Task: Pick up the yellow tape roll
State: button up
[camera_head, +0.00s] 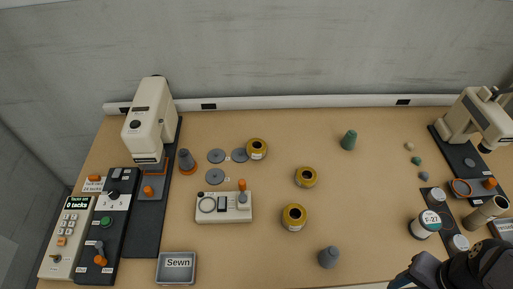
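Three yellow rolls with dark centres and pale labels stand on the brown table in the head view. One roll (257,147) is at the back, beside a grey disc. A second roll (306,178) stands to its right and nearer. The third roll (294,218) is nearest the front. I cannot tell which one the task means. My gripper (403,282) shows only partly, dark, at the bottom right edge. It is well to the right of the rolls and touches none of them. Its fingers are too dark and cut off to tell whether they are open.
A white control box (223,208) stands left of the rolls. A grey cone (328,257) and a green cone (349,140) stand to their right. A white spool labelled V-27 (425,225) is near my gripper. Machines stand at both sides.

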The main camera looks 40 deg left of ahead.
jog(key=shift+r, duration=0.1)
notch_tip(320, 180, up, 5)
jog(key=w+a+f+n+t+y+b, duration=0.2)
jog(key=w+a+n+t+b, duration=0.1)
jog(key=w+a, duration=0.8)
jog(key=r+n+t+y+b, duration=0.1)
jog(key=n+t+y+b, duration=0.4)
jog(key=n+y+b, duration=0.3)
send_over(259, 153)
jog(key=s+d, duration=0.1)
jog(key=d, duration=0.2)
jog(key=m, duration=0.1)
jog(key=shift+y, duration=0.6)
jog(key=f, duration=0.8)
jog(key=a+f, duration=0.1)
jog(key=f, duration=0.3)
jog(key=shift+s+f, duration=0.15)
jog(key=shift+s, duration=0.15)
jog(key=shift+f, duration=0.3)
jog(key=shift+p+x, duration=0.6)
jog(key=shift+x, duration=1.85)
